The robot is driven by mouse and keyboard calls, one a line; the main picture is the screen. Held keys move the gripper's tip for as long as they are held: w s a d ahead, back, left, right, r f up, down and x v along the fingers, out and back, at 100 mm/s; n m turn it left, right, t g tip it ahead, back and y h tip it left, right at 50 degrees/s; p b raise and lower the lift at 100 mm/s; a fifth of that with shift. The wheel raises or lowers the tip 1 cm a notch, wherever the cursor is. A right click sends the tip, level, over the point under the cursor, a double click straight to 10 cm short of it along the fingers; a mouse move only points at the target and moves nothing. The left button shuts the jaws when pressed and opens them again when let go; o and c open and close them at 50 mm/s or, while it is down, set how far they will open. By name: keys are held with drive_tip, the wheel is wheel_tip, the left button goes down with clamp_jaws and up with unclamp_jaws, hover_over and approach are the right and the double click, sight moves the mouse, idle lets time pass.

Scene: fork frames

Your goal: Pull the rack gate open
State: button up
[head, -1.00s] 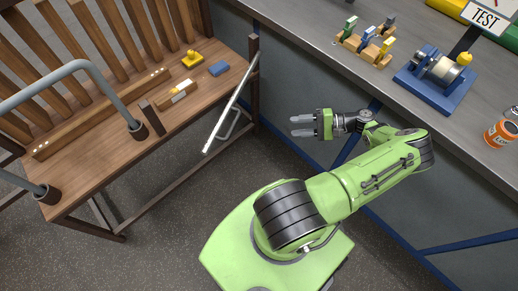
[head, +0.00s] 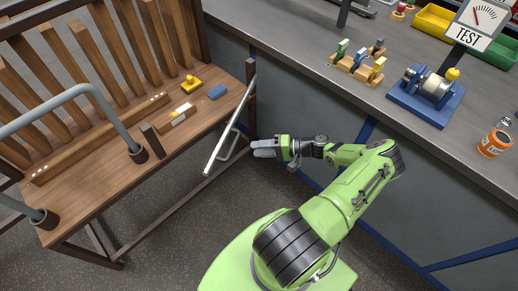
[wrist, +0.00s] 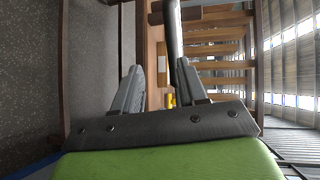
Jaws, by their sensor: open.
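The rack (head: 120,180) is a wooden bench-like frame with a slatted back at the left of the head view. Its gate (head: 222,140) shows as a pale slanting panel edge at the rack's right end, with a thin bent handle (head: 233,143) on its right side. My gripper (head: 262,148) is open and empty, just right of the gate and handle, pointing left at them. Whether it touches the handle I cannot tell. In the wrist view my two fingers (wrist: 158,82) are apart; a dark bar (wrist: 172,30) runs up beyond the right finger.
A grey workbench (head: 390,105) with a blue fixture (head: 428,92) and a jar (head: 495,140) stands at right. Open floor (head: 190,220) lies below the gate.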

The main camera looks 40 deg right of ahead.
drive_tip(key=shift+w+a, duration=0.2)
drive_tip(key=shift+w, duration=0.05)
drive_tip(key=shift+c, duration=0.4)
clamp_jaws()
idle(0.9)
drive_tip(key=shift+o, duration=0.4)
unclamp_jaws()
drive_tip(key=v, duration=1.5)
drive_tip(key=shift+s+d, duration=0.3)
